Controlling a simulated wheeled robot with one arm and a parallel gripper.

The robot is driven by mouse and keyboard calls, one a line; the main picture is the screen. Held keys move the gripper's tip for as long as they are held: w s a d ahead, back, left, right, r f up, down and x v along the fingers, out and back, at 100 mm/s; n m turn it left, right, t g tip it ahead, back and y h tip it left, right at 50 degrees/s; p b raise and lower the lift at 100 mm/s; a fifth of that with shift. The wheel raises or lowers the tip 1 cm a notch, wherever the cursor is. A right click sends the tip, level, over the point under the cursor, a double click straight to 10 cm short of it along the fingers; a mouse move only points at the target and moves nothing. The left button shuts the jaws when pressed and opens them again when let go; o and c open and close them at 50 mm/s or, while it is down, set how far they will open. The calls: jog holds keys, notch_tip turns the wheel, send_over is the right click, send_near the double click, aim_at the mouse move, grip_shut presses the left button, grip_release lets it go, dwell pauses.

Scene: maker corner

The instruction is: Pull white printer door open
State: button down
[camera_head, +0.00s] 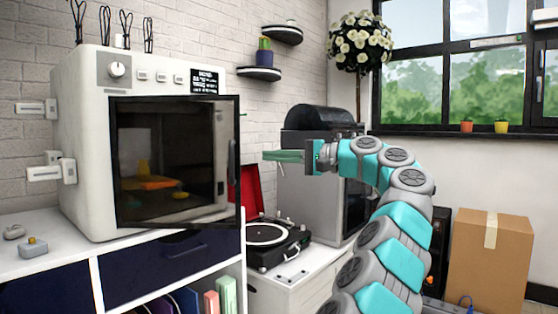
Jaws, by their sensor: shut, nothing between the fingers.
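The white printer (82,150) stands on the shelf unit at the left. Its door (174,228) has a dark frame and a see-through pane, with an upright dark handle (232,168) near its right edge. The door's right edge stands out past the printer body, so it looks slightly ajar; how far is hard to tell. An orange and yellow piece shows inside through the pane. My gripper (267,156) is shut and empty, pointing left. In the picture it is just right of the door's edge, at about handle height, and appears apart from it.
A black record player (272,242) with a raised red lid sits right of the printer, below my gripper. A grey machine (308,200) stands behind my arm. Wall shelves (259,74) hang above. A cardboard box (488,255) is at the right.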

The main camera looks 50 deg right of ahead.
jog(key=w+a+b, duration=0.3)
jog(key=a, duration=0.2)
jog(key=shift+a, duration=0.4)
jog(key=shift+s+a+b, duration=0.1)
jog(key=shift+b, duration=0.2)
dwell(0.3)
